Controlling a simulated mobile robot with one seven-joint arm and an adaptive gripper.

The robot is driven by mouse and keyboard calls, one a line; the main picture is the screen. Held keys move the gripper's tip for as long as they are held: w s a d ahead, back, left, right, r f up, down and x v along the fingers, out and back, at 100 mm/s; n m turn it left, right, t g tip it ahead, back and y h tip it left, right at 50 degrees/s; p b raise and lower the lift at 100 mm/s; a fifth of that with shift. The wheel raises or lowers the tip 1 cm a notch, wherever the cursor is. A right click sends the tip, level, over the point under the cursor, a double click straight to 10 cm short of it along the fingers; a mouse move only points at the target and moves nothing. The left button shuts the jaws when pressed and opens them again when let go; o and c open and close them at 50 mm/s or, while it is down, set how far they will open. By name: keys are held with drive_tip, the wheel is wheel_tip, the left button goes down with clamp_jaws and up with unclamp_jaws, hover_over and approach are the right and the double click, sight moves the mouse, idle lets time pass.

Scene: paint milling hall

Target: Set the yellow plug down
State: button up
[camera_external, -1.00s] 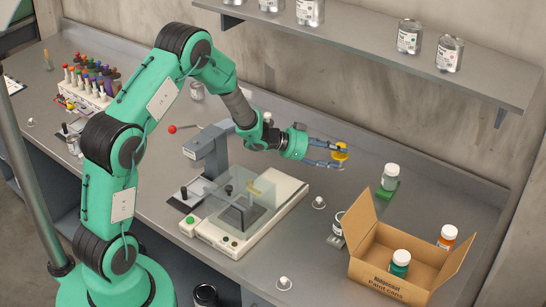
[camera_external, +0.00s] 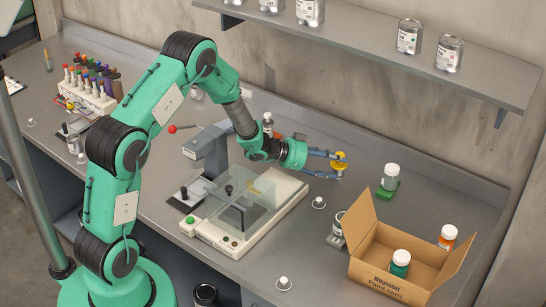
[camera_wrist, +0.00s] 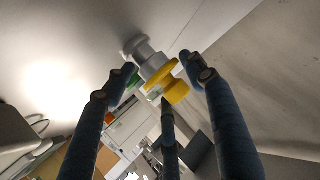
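The yellow plug (camera_external: 340,167) is at the fingertips of my gripper (camera_external: 335,164), over the grey bench just right of the balance. In the wrist view the plug (camera_wrist: 176,92) sits among the three blue fingers of my gripper (camera_wrist: 162,78), which are closed in around it. Its yellow disc and stub show. A pale grey piece shows just beyond it there; I cannot tell if it belongs to the plug. I cannot tell how far the plug is from the bench top.
A balance (camera_external: 262,228) with a clear shield stands left of the gripper.

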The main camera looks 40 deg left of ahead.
drive_tip(key=shift+o, duration=0.4)
drive_tip(key=shift+r, duration=0.15)
drive_tip(key=shift+s+a+r, duration=0.2)
drive_tip(key=shift+s+a, duration=0.1)
drive_tip(key=p+v, duration=0.2)
drive_tip(key=v, duration=0.9)
drive_tip(key=shift+a+r, duration=0.1)
drive_tip(key=shift+r, duration=0.05)
